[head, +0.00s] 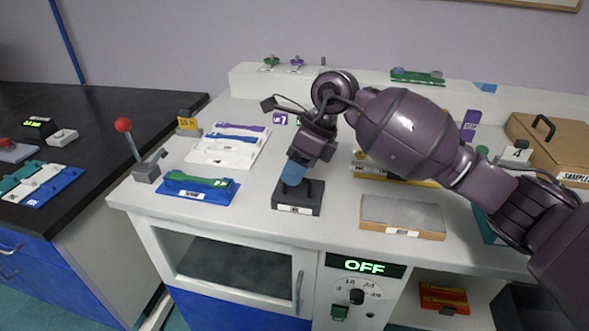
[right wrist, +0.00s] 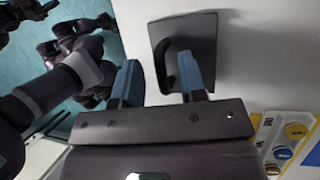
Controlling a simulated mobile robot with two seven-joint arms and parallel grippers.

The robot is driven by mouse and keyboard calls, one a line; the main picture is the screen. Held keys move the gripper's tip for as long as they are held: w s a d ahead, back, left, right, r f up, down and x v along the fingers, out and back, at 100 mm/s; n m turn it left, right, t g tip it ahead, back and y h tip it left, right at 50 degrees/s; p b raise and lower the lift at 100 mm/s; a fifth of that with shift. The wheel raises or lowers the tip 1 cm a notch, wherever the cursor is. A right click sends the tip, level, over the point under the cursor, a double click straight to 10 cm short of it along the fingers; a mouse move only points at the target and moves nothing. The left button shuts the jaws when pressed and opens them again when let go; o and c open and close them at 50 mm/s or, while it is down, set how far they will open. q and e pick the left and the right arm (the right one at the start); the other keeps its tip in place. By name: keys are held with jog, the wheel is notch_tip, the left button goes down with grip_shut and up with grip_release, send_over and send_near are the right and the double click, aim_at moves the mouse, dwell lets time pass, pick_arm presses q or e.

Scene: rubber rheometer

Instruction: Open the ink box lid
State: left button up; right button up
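The ink box (head: 297,208) is a small dark box with a pale front label and a dark handle on its lid. It stands on the white bench top near the front edge, and its lid looks closed. It also shows in the right wrist view (right wrist: 200,38). My right gripper (head: 291,174) points down at the box with blue fingers. In the right wrist view the fingers (right wrist: 160,78) are apart, and the dark curved handle (right wrist: 186,72) shows close to the right-hand finger. I cannot tell whether they touch.
A grey-topped tray (head: 402,215) stands right of the box. A blue rack with a green piece (head: 197,188) and a red-knobbed lever (head: 146,173) stand to the left. A cardboard samples box (head: 548,143) is at the far right. Bare bench lies around the ink box.

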pick_arm(q)
jog(key=shift+r, duration=0.1)
pick_arm(e)
jog(key=shift+f, duration=0.1)
grip_shut()
pick_arm(q)
jog(key=shift+s, duration=0.4)
